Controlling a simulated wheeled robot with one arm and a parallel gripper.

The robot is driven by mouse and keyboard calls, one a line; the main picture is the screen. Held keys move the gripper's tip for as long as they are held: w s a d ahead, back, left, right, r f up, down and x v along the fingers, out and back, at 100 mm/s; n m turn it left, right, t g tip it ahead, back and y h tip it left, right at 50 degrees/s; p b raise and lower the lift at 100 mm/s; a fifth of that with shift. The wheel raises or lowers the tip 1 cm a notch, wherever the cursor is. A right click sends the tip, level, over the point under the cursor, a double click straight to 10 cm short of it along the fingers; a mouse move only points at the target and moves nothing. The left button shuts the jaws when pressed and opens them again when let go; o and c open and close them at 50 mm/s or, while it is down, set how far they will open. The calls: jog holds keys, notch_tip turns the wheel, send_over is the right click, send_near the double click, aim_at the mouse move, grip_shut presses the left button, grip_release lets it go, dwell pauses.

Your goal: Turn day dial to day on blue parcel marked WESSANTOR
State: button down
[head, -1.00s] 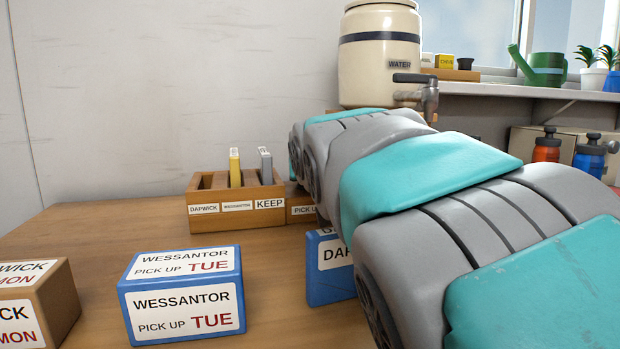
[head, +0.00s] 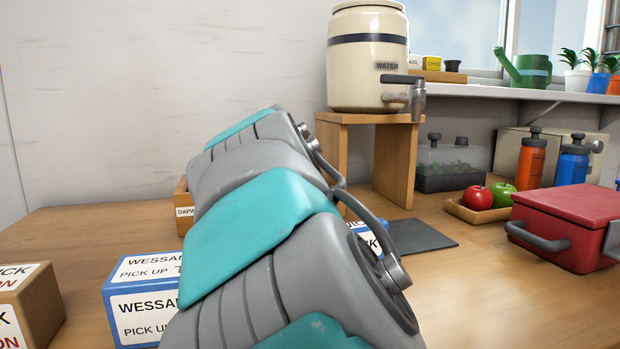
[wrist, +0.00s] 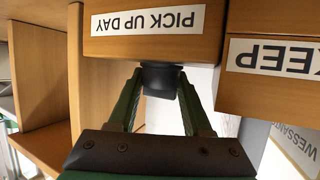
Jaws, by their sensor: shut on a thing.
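The blue parcel marked WESSANTOR (head: 140,304) stands at the lower left of the head view; my arm covers the day on it now, but the earlier head frame shows TUE. In the wrist view, which is upside down, a wooden box (wrist: 105,47) carries the label PICK UP DAY. A dark knob, the day dial (wrist: 160,83), sticks out from this box. My gripper (wrist: 161,74) is shut on the dial, with a finger on each side. The dial's day marks and pointer cannot be seen. In the head view my arm hides gripper and dial.
A wooden rack labelled KEEP (wrist: 270,92) is beside the box in the wrist view. A brown parcel (head: 35,290) and another blue parcel (head: 372,236), mostly hidden, are on the table. A water crock (head: 368,75) stands on a wooden stand (head: 402,150). A red case (head: 570,215) sits right.

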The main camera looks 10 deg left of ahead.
jog(key=c, duration=0.6)
grip_release()
jog(key=shift+a+n+y, duration=0.1)
jog(key=shift+n+y, duration=0.2)
jog(key=shift+y, duration=0.1)
